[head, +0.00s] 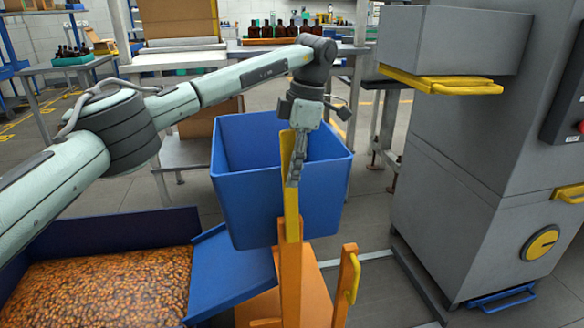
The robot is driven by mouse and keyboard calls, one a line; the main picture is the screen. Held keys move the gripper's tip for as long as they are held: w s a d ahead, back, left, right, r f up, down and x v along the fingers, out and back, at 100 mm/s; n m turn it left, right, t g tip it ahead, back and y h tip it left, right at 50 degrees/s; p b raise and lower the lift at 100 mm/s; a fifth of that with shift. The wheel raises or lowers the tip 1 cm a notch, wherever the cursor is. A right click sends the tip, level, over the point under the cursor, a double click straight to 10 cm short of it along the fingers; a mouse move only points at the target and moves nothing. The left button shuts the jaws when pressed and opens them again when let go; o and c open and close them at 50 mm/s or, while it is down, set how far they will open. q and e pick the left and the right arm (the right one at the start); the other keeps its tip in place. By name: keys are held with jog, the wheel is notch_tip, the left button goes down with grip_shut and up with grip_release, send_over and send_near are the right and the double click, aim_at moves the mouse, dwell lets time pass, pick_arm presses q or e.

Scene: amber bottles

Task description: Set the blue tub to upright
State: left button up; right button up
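The blue tub (252,205) is in the middle of the head view, open at the top and looking slightly tilted. Its inside looks empty where I can see it. A yellow lever (292,228) stands upright in front of the tub, on an orange stand (310,295). My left gripper (294,183) points down at the upper part of this lever, with its dark fingers against it. The fingers overlap, so I cannot tell whether they are closed on the lever. My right gripper is not in view.
A blue chute (232,275) slopes beside a bin (100,232) of amber-brown pieces at lower left. A grey machine (470,170) stands at right. Amber bottles (280,31) stand on a bench behind. Some floor is clear between the stand and the machine.

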pick_arm(q)
notch_tip(320, 180, up, 12)
jog(key=d, duration=0.2)
jog(key=shift+w, duration=0.3)
jog(key=shift+f, duration=0.1)
